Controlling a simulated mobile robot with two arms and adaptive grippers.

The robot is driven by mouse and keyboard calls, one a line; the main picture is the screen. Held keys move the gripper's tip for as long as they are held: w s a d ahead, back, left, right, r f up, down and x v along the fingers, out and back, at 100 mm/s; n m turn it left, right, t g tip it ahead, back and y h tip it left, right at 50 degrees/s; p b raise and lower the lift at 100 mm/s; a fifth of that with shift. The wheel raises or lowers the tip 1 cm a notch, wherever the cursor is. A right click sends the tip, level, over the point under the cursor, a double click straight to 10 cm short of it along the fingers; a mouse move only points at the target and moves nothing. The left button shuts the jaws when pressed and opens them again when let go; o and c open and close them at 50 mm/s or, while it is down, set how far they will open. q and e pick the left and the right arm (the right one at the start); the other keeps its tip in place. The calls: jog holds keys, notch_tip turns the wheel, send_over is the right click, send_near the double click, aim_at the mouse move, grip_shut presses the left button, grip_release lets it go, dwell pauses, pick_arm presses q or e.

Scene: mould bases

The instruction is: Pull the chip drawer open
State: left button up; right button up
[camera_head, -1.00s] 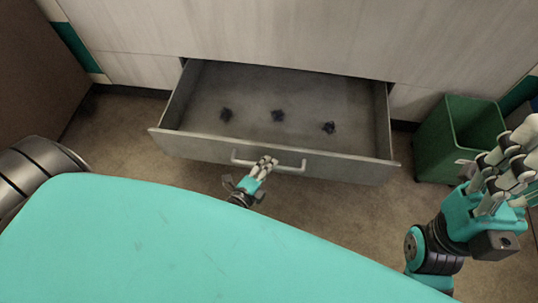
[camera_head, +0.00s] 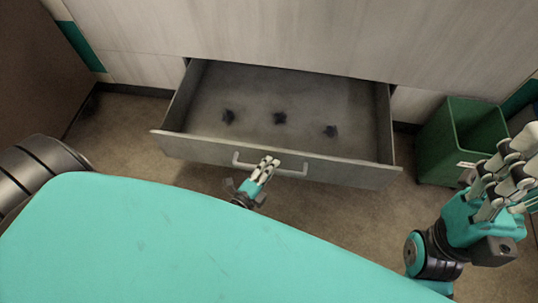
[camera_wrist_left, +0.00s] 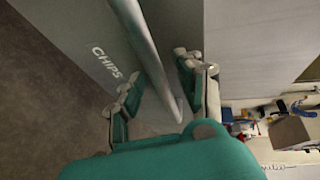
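The grey chip drawer (camera_head: 345,172) is pulled well out of the pale cabinet in the head view. Its front, lettered CHIPS, also shows in the wrist view (camera_wrist_left: 85,45). The drawer's bar handle (camera_head: 293,173) runs between the fingers of my left gripper (camera_head: 268,163). In the wrist view the left gripper (camera_wrist_left: 158,85) is open, with gaps between its fingers and the handle (camera_wrist_left: 147,45). My right gripper (camera_head: 508,172) is raised at the right, away from the drawer; its fingers overlap, so its opening is unclear.
A green bin (camera_head: 435,140) stands right of the drawer, partly behind my right gripper. The brown floor (camera_head: 135,125) is clear around the drawer front. A brown panel (camera_head: 35,70) stands at the left. Small items lie at the right in the wrist view.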

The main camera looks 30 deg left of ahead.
pick_arm(q)
jog(key=o, duration=0.8)
jog(key=r, duration=0.9)
jog(key=shift+w+r, duration=0.2)
jog(key=shift+w, duration=0.05)
jog(key=shift+a+r, duration=0.1)
jog(key=shift+r, duration=0.35)
jog(key=shift+s+r, duration=0.1)
jog(key=shift+r, duration=0.1)
jog(key=c, duration=0.7)
jog(key=shift+s, duration=0.1)
jog(key=shift+c, duration=0.5)
jog(key=shift+f, duration=0.3)
jog(key=shift+r, duration=0.1)
